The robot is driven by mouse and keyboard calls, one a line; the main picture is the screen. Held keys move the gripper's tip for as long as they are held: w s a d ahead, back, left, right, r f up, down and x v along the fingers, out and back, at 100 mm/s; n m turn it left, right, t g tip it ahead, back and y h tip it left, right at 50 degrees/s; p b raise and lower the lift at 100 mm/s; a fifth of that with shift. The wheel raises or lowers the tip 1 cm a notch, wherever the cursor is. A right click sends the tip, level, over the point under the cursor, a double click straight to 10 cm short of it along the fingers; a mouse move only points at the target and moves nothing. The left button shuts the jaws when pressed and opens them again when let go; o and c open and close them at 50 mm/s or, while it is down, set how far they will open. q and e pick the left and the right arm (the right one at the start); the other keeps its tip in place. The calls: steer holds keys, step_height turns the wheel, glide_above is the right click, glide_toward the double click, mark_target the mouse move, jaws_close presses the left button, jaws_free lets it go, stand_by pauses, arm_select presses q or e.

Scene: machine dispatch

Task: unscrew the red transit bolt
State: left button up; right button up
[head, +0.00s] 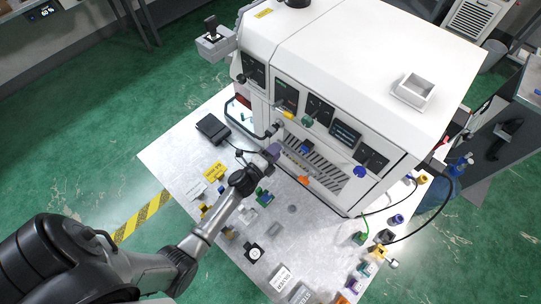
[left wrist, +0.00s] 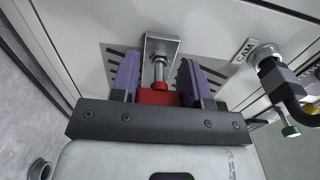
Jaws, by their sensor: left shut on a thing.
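The red transit bolt (left wrist: 158,97) shows in the left wrist view. It has a red head and a silver shank that runs into a metal bracket (left wrist: 161,46) on the machine's slotted front. My left gripper (left wrist: 158,82) has its purple-padded fingers on both sides of the red head and is shut on it. In the head view my left gripper (head: 272,153) is at the lower front of the white machine (head: 350,62). The bolt is hidden there behind the gripper. My right gripper is in neither view.
A fitting with a black handle (left wrist: 275,72) sits right of the bolt, beside a CAM label (left wrist: 245,50). The table (head: 180,152) holds a black box (head: 213,129), yellow tags (head: 215,171) and several small parts. A black cable (head: 447,205) hangs at the right.

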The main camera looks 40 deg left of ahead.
arm_select(q)
steer(key=shift+r+n+p, duration=0.15)
steer(key=shift+n+p, duration=0.55)
steer(key=shift+n, duration=0.1)
steer(key=shift+n+p, duration=0.35)
steer(key=shift+n, duration=0.25)
steer(key=shift+f+n+p, duration=0.2)
steer(key=shift+n+p, duration=0.15)
steer(key=shift+n, duration=0.55)
steer(key=shift+f, duration=0.1)
